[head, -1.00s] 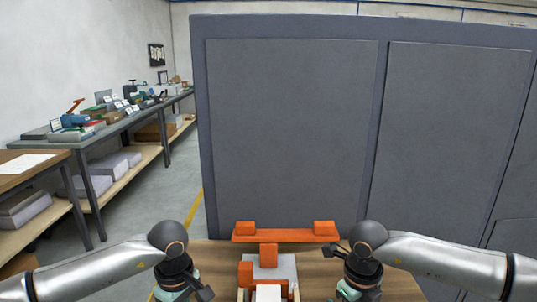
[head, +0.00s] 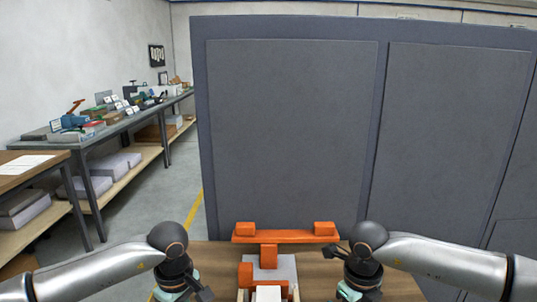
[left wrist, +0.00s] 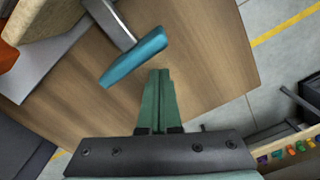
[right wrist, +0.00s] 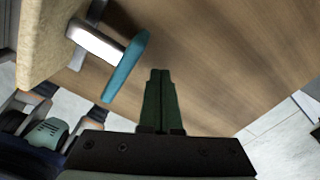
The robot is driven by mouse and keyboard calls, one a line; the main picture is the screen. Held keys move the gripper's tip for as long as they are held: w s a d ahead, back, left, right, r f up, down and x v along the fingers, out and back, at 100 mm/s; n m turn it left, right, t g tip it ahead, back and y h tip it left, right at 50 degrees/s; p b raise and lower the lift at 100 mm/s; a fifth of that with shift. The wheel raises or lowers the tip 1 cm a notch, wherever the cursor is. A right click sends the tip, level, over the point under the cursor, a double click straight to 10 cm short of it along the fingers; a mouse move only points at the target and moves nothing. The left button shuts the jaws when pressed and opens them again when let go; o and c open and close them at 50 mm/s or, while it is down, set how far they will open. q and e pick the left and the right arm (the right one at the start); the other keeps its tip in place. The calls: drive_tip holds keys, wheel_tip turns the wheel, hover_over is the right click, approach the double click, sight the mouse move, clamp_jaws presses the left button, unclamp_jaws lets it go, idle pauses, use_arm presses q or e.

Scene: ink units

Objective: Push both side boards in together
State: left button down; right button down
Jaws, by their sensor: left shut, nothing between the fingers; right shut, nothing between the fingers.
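In the left wrist view, one side board (left wrist: 135,58) is a blue bar on the end of a grey rod over the wooden table. My left gripper (left wrist: 159,72) is shut and empty, just beside it with a small visible gap. In the right wrist view, the other side board (right wrist: 125,68) is a similar blue bar on a pale metal rod that comes from a tan block (right wrist: 50,35). My right gripper (right wrist: 160,72) is shut and empty, a little to its right and apart from it. In the head view I cannot make out the side boards or my fingertips.
An orange fixture (head: 285,238) on a grey plate (head: 285,268) stands mid-table between my arms. Wooden table top (head: 220,258) shows around it. A tall grey cabinet (head: 290,140) stands close behind. A cluttered workbench (head: 110,124) stands at the left wall, apart from the table.

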use_arm(q)
drive_tip(key=shift+d, duration=1.25)
use_arm(e)
drive_tip(key=shift+a, duration=1.15)
use_arm(q)
drive_tip(key=shift+d, duration=0.5)
use_arm(e)
drive_tip(key=shift+a, duration=0.5)
use_arm(q)
drive_tip(key=shift+d, duration=0.6)
use_arm(e)
drive_tip(key=shift+a, duration=0.6)
idle(0.3)
idle(0.3)
